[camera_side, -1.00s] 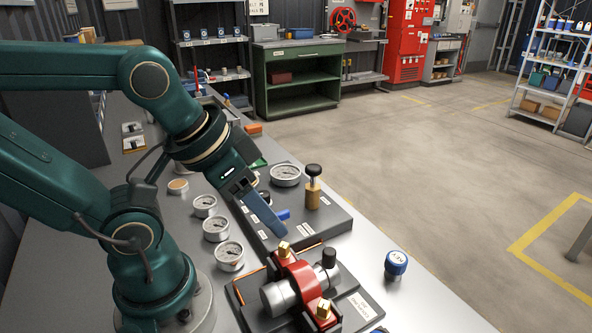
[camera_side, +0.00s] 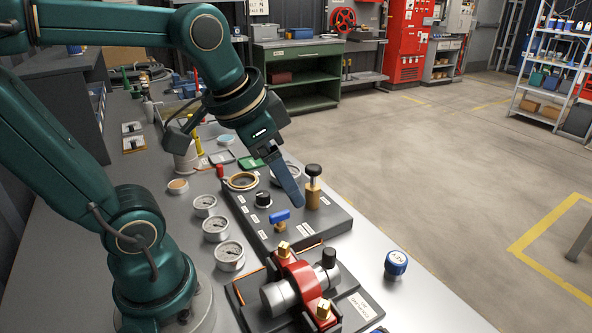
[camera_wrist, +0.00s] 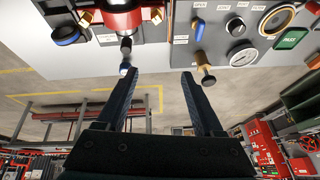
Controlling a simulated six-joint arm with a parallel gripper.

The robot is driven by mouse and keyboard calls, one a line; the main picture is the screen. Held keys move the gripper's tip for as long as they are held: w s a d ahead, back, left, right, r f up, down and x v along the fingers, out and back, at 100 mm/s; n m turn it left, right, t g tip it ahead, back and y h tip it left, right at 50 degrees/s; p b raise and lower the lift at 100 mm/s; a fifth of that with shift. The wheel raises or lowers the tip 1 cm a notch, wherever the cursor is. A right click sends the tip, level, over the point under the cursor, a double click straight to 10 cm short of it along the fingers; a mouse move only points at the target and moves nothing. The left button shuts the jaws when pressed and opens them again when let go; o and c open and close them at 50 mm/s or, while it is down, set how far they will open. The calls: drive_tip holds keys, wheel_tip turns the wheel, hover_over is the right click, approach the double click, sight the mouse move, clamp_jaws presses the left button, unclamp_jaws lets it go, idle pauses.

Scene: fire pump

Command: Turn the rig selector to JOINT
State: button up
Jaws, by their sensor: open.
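A small black rotary knob (camera_side: 263,199), apparently the rig selector, sits on the grey panel (camera_side: 335,222). It also shows near the top of the wrist view (camera_wrist: 236,26). The labels around it are too small to read surely, so I cannot tell its setting. My gripper (camera_side: 297,203) is above the panel, to the right of the knob in the side view, and apart from it. In the wrist view my gripper (camera_wrist: 160,73) has its two fingers wide apart with nothing between them.
On the panel stand a blue-handled valve (camera_side: 280,216), a brass post with black top (camera_side: 313,190) close to my fingers, and a brass-rimmed dial (camera_side: 241,181). Several loose gauges (camera_side: 215,228) lie left of the panel.

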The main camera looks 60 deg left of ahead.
drive_tip(key=w+a+f+n+g, duration=0.25)
drive_tip(key=w+a, duration=0.25)
drive_tip(key=a, duration=0.5)
drive_tip(key=n+g, duration=0.2)
drive_tip(key=g, duration=0.1)
hover_over(262, 194)
drive_tip(key=shift+t+h, duration=0.25)
drive_tip(key=shift+h, duration=0.05)
wheel_tip(262, 194, down, 7)
drive_tip(key=shift+w+f, duration=0.1)
drive_tip(key=shift+a+f, duration=0.1)
drive_tip(key=shift+f, duration=2.35)
clamp_jaws()
